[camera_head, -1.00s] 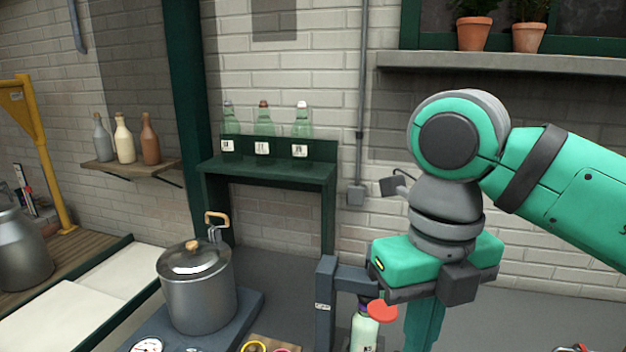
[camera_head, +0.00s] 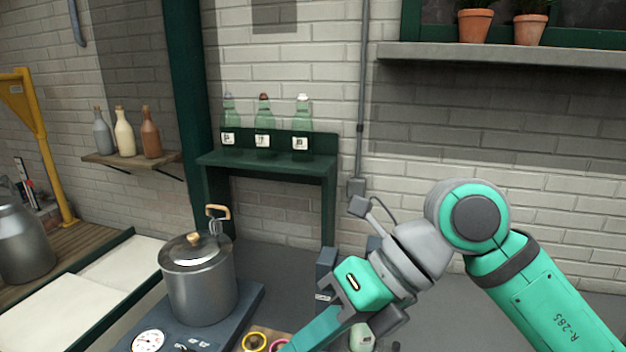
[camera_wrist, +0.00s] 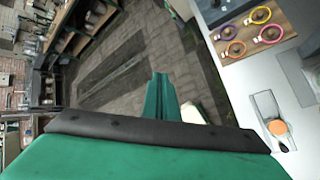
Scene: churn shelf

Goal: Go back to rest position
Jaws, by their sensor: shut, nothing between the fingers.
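My gripper (camera_head: 312,332) hangs in front of the workbench in the head view, tilted down to the lower left. Its body is green and grey, and the fingertips run towards the bottom edge of the picture. In the wrist view the two green fingers (camera_wrist: 161,98) lie together with nothing between them, over a dark paved floor (camera_wrist: 125,60). A pale green bottle (camera_head: 362,338) shows partly behind my gripper in the head view; most of it is hidden.
A lidded metal pot (camera_head: 198,290) stands left of my gripper. A green shelf (camera_head: 268,166) holds several bottles behind. Coloured rings (camera_head: 255,342) lie at the bottom; they show on a wooden board (camera_wrist: 240,62) in the wrist view. A dark post (camera_head: 326,275) stands close behind my gripper.

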